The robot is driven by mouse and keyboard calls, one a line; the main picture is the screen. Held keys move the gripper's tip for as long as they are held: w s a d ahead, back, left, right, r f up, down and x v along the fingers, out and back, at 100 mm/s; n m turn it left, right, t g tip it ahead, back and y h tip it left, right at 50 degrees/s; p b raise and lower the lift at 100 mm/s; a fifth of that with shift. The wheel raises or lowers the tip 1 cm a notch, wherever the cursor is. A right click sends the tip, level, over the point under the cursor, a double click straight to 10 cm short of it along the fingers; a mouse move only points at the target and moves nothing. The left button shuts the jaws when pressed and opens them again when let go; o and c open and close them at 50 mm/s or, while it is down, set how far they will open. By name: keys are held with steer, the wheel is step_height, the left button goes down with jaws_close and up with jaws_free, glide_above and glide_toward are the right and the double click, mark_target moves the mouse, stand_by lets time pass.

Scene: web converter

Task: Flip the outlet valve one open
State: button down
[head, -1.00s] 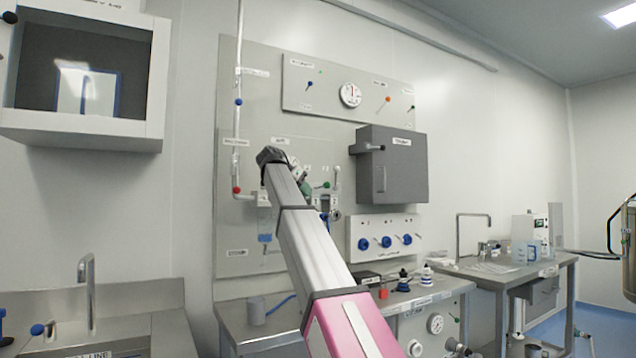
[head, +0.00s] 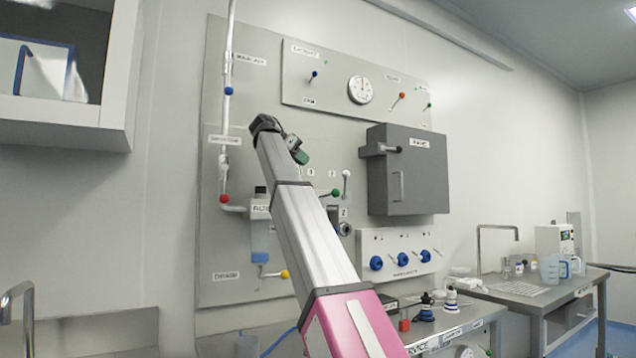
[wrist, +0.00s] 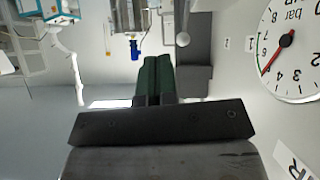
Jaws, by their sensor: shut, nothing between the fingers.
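My gripper (head: 301,157) is shut and empty, with dark green fingers in front of the grey wall panel (head: 240,290). The wrist view shows the fingers (wrist: 154,75) together, with nothing between them. Right of my arm in the head view, a lever with a white ball (head: 346,174) points up and a green-ended lever (head: 336,193) sits just below it. Small labels 1 and 2 are beside them. My arm hides part of this area, so I cannot tell which lever is outlet valve one. A white ball (wrist: 182,39) shows beyond the fingers in the wrist view.
A grey box (head: 408,180) sticks out right of the levers. A round gauge (head: 360,89) is above, and blue knobs (head: 402,259) are below. A pipe with blue and red-ended levers (head: 224,198) runs down the left. A filter (head: 259,240) hangs left of my arm.

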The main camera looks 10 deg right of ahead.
glide_above(330, 194)
steer(key=a, duration=0.2)
step_height(330, 194, down, 6)
steer(key=r, duration=0.1)
steer(key=shift+d+f, duration=0.15)
steer(key=shift+f, duration=0.95)
steer(key=shift+d+f, duration=0.1)
steer(key=shift+f, duration=0.95)
steer(key=shift+s+d+f+m+t, duration=0.1)
steer(key=shift+s+f+m+t, duration=0.15)
steer(key=shift+f, duration=0.5)
steer(key=shift+r, duration=0.1)
